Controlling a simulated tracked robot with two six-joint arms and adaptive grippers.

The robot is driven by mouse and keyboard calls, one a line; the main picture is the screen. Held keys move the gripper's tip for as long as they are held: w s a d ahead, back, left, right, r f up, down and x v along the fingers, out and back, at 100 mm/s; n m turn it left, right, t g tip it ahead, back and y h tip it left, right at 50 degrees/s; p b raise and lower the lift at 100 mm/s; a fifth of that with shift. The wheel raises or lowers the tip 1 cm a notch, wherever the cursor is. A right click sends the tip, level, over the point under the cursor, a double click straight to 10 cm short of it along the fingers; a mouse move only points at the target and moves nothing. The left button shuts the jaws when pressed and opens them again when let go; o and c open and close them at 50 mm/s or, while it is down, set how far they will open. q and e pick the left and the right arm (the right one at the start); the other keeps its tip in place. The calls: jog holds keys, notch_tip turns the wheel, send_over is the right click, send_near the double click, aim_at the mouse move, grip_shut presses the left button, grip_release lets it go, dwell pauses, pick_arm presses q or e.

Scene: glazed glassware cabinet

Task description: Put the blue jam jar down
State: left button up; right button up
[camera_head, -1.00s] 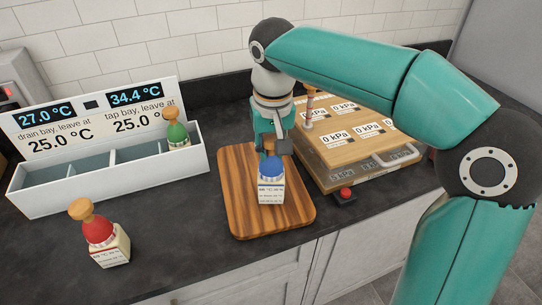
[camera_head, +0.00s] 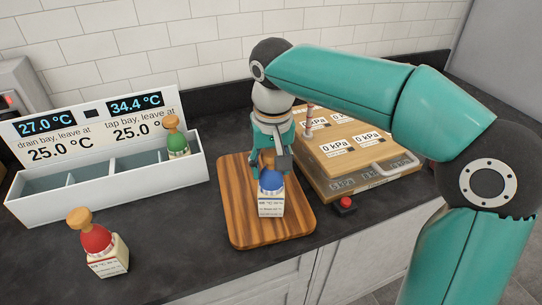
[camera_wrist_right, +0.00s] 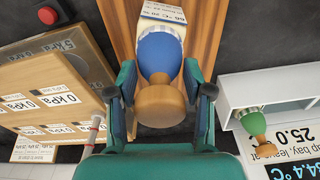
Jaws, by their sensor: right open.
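The blue jam jar (camera_head: 271,205) stands upright on the striped wooden board (camera_head: 240,225). It has a white labelled body, a blue dome and a wooden knob. It also shows in the right wrist view (camera_wrist_right: 158,52), with its knob (camera_wrist_right: 161,105) nearest the camera. My right gripper (camera_head: 269,165) is above the jar and open. In the right wrist view its two fingers (camera_wrist_right: 160,88) stand on either side of the knob, with a gap at each side. In the head view the gripper hides most of the knob. My left gripper is out of view.
A red-topped jar (camera_head: 106,250) stands on the dark counter at the left. A white divided box (camera_head: 110,188) with temperature displays holds a green-topped jar (camera_head: 177,145). A wooden-topped scale (camera_head: 350,145) with kPa labels and a red button (camera_head: 345,203) stand right of the board.

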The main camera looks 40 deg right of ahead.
jog(key=r, duration=0.4)
jog(key=r+p, duration=0.1)
jog(key=r, duration=0.3)
jog(key=s+r+p, duration=0.1)
jog(key=r, duration=0.3)
jog(key=shift+s+a, duration=0.1)
jog(key=shift+a, duration=0.1)
